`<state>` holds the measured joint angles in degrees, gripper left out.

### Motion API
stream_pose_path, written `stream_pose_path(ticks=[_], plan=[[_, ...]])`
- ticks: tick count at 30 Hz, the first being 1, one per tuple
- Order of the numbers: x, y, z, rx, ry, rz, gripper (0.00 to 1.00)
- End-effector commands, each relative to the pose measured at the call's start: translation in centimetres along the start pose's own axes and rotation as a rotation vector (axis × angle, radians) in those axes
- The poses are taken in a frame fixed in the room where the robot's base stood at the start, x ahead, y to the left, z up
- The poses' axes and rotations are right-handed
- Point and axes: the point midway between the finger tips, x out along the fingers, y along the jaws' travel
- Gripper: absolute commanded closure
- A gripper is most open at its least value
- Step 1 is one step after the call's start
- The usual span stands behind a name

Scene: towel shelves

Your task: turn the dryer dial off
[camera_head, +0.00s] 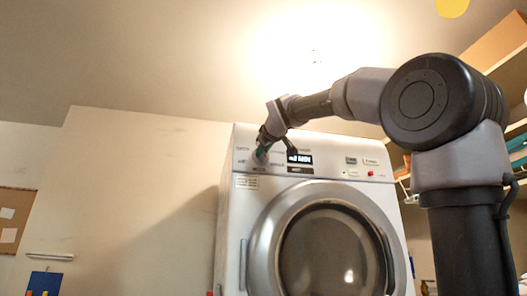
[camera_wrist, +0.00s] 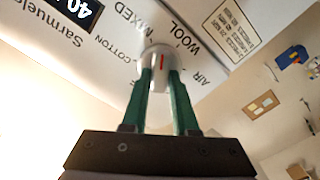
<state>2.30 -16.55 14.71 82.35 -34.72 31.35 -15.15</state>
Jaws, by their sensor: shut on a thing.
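The dryer (camera_head: 228,215) is a white front-loading machine in the middle of the head view. Its dial (camera_wrist: 155,52) is a light round knob with a red mark, on the control panel among the printed words COTTON, MIXED, WOOL and AIR. I cannot tell exactly which setting the mark points at, and no OFF label is readable. My gripper (camera_wrist: 160,76) has green fingers and is shut on the dial, one finger at each side. In the head view my gripper (camera_head: 262,151) is at the panel's left end and mostly hides the dial.
A lit display (camera_head: 299,158) sits right of the dial, with small buttons and a red light (camera_head: 370,173) farther right. The round door (camera_head: 330,250) is below and looks closed. Shelves (camera_head: 510,135) stand at the right behind my arm. Space left of the dryer is open.

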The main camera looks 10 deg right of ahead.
Motion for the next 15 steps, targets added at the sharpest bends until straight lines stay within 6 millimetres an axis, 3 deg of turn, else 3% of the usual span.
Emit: stream_pose_path(ticks=[15], plan=[[0.09, -0.34, 0.22, -0.489, -0.004, -0.006, 1.00]])
